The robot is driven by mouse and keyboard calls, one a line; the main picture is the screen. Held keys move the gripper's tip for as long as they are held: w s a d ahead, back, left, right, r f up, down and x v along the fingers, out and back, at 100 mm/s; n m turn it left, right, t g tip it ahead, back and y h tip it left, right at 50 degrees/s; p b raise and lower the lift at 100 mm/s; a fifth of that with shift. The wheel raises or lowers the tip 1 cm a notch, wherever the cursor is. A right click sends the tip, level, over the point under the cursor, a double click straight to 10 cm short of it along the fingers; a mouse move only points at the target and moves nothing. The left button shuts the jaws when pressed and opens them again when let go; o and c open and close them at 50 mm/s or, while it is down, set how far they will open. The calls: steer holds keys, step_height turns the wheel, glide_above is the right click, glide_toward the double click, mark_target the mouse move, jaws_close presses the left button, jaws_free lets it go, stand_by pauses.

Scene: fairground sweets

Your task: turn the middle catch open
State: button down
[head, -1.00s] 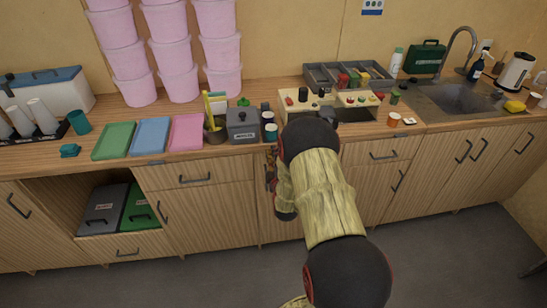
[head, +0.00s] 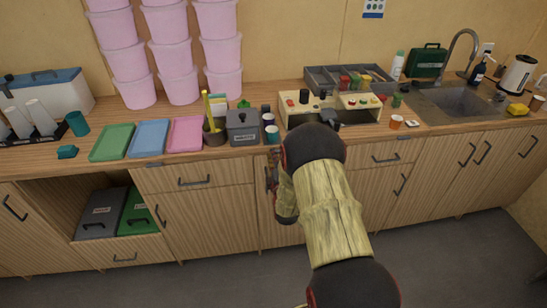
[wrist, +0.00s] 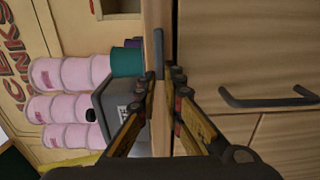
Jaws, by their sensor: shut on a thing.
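The middle catch (wrist: 158,42) is a narrow dark bar at the counter's front edge in the wrist view. My gripper (wrist: 167,82) is shut on it, with its yellow-and-black fingers on both sides of the edge. The fingertips hide part of the catch, so its exact turn is hard to tell. In the head view my gripper (head: 271,168) is at the counter front, partly behind my arm, and the middle catch cannot be made out there. Another dark catch (head: 153,164) lies along the counter edge to the left.
The counter (head: 75,160) holds a grey lidded box (head: 242,127), small jars and a cream panel with knobs (head: 358,108) near my gripper. Drawer handles (head: 386,159) stick out below. The grey floor (head: 180,285) in front is clear.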

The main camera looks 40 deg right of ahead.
steer(key=shift+f, duration=0.1)
steer(key=c, duration=1.9)
jaws_free()
steer(key=v, duration=1.2)
